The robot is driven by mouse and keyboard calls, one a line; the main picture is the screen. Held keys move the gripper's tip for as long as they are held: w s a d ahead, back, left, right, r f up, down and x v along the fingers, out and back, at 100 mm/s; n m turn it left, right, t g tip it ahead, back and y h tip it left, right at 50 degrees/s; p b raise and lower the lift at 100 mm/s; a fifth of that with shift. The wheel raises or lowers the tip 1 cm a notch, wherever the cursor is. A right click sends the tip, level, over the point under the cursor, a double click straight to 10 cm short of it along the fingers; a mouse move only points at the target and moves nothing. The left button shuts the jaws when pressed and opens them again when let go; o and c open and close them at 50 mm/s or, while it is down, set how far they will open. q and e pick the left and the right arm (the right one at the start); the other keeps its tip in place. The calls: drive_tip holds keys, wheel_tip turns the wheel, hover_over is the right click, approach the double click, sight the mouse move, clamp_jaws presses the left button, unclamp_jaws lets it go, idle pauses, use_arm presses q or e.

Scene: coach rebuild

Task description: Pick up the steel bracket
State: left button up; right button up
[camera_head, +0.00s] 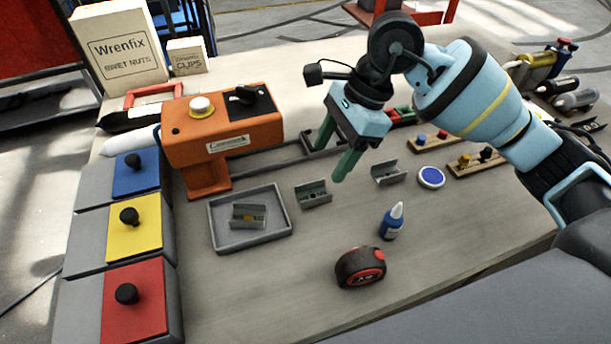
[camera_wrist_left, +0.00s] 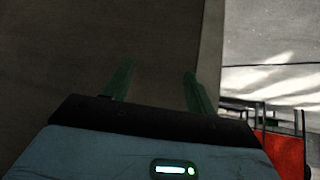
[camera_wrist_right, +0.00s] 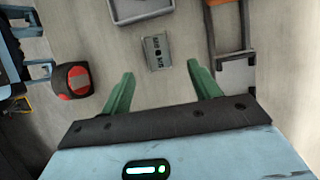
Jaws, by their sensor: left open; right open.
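Three grey steel brackets show in the head view. One steel bracket (camera_head: 313,194) lies on the bench just right of the grey tray (camera_head: 213,232). My right gripper (camera_head: 328,163) is open and empty, above the bench near the middle bracket. In the right wrist view that bracket (camera_wrist_right: 157,52) lies beyond the open fingertips (camera_wrist_right: 160,70), apart from them. My left gripper (camera_wrist_left: 158,72) is open and empty, away from the brackets.
A round blue-and-white tin (camera_head: 431,177) is at right. An orange machine (camera_head: 222,130) stands behind the tray. Bins with coloured lids (camera_head: 135,240) line the left. The front bench is mostly clear.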

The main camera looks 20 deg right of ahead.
sight(310, 197)
drive_tip(key=shift+s+a+f, duration=0.2)
drive_tip(key=shift+s+f, duration=0.15)
drive_tip(key=shift+s, duration=0.05)
drive_tip(key=shift+a+f, duration=0.2)
drive_tip(key=shift+f, duration=0.2)
drive_tip(key=shift+w+a+f, duration=0.1)
drive_tip(key=shift+f, duration=0.25)
drive_tip(key=shift+a+f, duration=0.1)
drive_tip(key=shift+f, duration=0.05)
drive_tip(key=shift+a+f, duration=0.1)
drive_tip(key=shift+f, duration=0.25)
drive_tip(key=x, duration=0.3)
drive_tip(key=shift+a+f+p, duration=0.1)
drive_tip(key=shift+f+p, duration=0.1)
drive_tip(key=shift+p, duration=0.2)
drive_tip(key=shift+a+f, duration=0.1)
drive_tip(key=shift+f, duration=0.25)
use_arm(q)
drive_tip(key=shift+s+r, duration=0.15)
drive_tip(key=shift+r, duration=0.25)
